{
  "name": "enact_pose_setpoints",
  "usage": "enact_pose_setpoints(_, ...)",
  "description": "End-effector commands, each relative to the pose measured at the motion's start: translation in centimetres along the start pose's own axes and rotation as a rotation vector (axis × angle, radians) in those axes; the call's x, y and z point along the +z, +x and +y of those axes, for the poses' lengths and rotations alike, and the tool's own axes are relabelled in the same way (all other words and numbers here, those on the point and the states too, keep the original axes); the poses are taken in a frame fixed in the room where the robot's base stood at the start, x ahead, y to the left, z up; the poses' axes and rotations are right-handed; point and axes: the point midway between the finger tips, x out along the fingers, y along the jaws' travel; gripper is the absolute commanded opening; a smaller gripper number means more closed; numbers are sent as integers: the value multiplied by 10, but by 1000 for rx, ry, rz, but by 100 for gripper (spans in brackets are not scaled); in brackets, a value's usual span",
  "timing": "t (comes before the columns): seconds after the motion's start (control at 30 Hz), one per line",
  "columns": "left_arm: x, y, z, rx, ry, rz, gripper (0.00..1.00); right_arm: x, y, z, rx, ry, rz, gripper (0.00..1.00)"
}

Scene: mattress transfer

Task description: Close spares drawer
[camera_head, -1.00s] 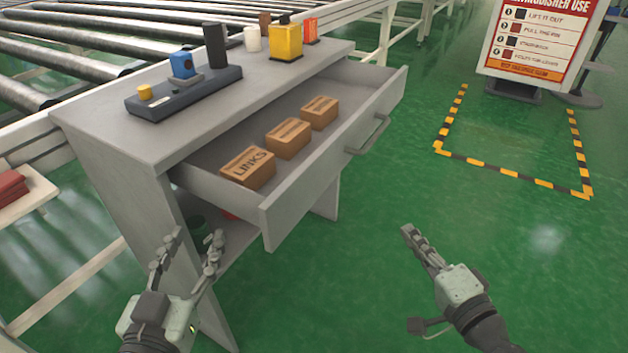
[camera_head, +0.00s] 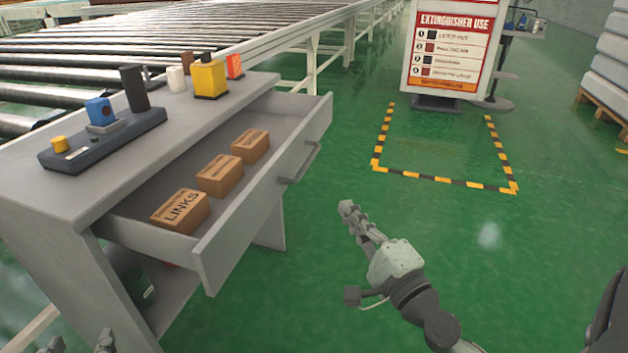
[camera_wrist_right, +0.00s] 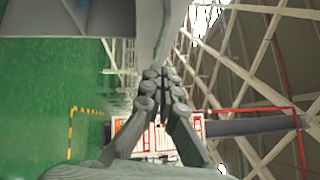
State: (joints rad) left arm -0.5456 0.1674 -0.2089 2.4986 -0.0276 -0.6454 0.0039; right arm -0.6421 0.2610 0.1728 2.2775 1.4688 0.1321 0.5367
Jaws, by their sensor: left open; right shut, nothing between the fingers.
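The spares drawer (camera_head: 262,188) is pulled out of the grey cabinet (camera_head: 60,200) and stands open. Its handle (camera_head: 300,163) is on the front panel. Three brown boxes (camera_head: 181,211) lie in a row inside, the nearest marked LINKS. My right gripper (camera_head: 346,207) is shut and empty, in front of the drawer and to the right of its handle, apart from it. Its closed fingers also show in the right wrist view (camera_wrist_right: 163,75). My left gripper (camera_head: 80,343) shows only its fingertips at the bottom left edge, spread apart, below the drawer's near end.
On the cabinet top stand a dark tray (camera_head: 100,142) with small parts, a yellow block (camera_head: 209,79) and a white cup (camera_head: 176,79). A roller conveyor (camera_head: 200,40) runs behind. Green floor right of the drawer is clear up to the striped floor marking (camera_head: 445,180) and extinguisher sign (camera_head: 449,50).

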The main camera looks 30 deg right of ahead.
Motion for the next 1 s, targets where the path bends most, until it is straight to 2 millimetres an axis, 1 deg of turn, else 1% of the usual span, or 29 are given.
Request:
enact_pose_setpoints(0.27, 51, -13, -27, -57, 21, -260, 47, 0, 20, -2, 0, 0, -1, 0)
enact_pose_setpoints(0.47, 86, -32, -46, -98, 28, -443, 47, 0, 34, -2, -1, 0, 0, 0)
enact_pose_setpoints(0.67, 117, -57, -65, -142, 28, -621, 47, 0, 48, -2, 0, 0, -1, 0)
enact_pose_setpoints(0.83, 139, -84, -79, -179, 24, -770, 47, 1, 62, -2, 0, 0, -1, 0)
enact_pose_setpoints(1.0, 157, -113, -92, -215, 14, -912, 47, 9, 70, -2, 0, 1, 0, 0)
